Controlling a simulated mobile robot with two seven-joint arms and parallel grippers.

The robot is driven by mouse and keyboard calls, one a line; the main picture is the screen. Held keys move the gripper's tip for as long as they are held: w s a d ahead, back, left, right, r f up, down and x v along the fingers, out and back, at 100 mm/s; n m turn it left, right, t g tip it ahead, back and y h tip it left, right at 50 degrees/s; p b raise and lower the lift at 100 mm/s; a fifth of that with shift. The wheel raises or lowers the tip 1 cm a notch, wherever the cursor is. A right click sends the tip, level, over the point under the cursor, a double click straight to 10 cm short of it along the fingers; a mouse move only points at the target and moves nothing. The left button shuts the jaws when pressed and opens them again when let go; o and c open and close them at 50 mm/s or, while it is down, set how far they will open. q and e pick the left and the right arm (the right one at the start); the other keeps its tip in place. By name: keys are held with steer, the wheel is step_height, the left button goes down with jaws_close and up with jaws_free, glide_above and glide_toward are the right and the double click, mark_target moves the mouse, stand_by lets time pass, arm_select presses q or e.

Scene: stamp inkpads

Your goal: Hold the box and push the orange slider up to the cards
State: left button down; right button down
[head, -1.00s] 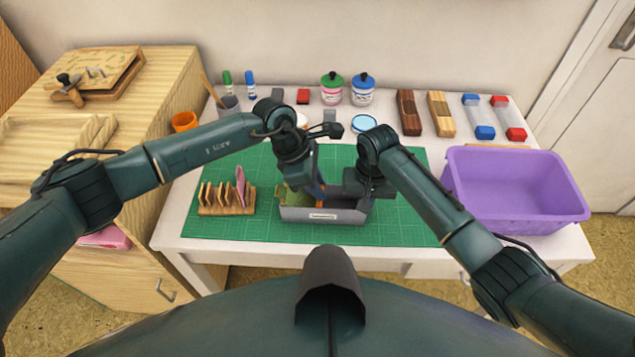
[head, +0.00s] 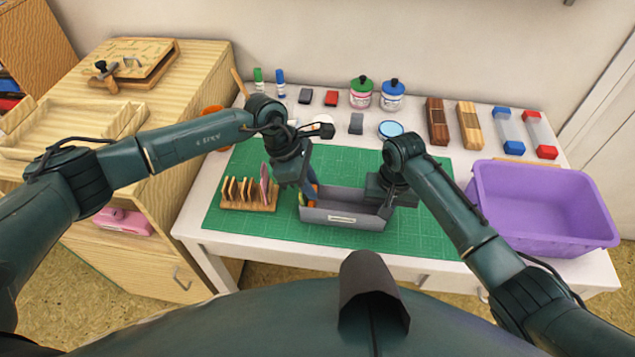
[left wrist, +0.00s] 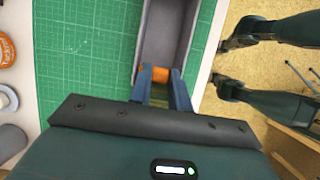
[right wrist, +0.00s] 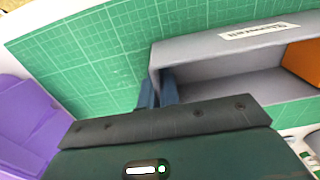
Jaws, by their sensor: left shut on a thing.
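The grey box (head: 335,219) stands on the green mat, its labelled long side toward me. My left gripper (head: 311,188) reaches into its left end. Its blue fingers are shut on the orange slider (left wrist: 160,74), which also shows in the right wrist view (right wrist: 304,61). Greenish cards (head: 303,200) stand at the box's left end, largely hidden by my gripper; I cannot tell whether the slider touches them. My right gripper (right wrist: 158,90) has a finger on each side of the box's right end wall and appears shut on it.
A wooden rack (head: 247,207) with upright pieces stands left of the box. A purple bin (head: 545,250) stands to the right. Jars, blocks and inkpads line the back of the table. The green mat (head: 255,240) is clear in front.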

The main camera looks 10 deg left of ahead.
arm_select(q)
steer(key=shift+w+a, duration=0.1)
steer(key=shift+a, duration=0.1)
steer(key=c, duration=1.7)
jaws_free()
steer(key=o, duration=0.4)
steer(key=shift+r, duration=0.1)
steer(key=v, duration=1.2)
steer(key=shift+d, duration=0.1)
steer(key=shift+c, duration=0.2)
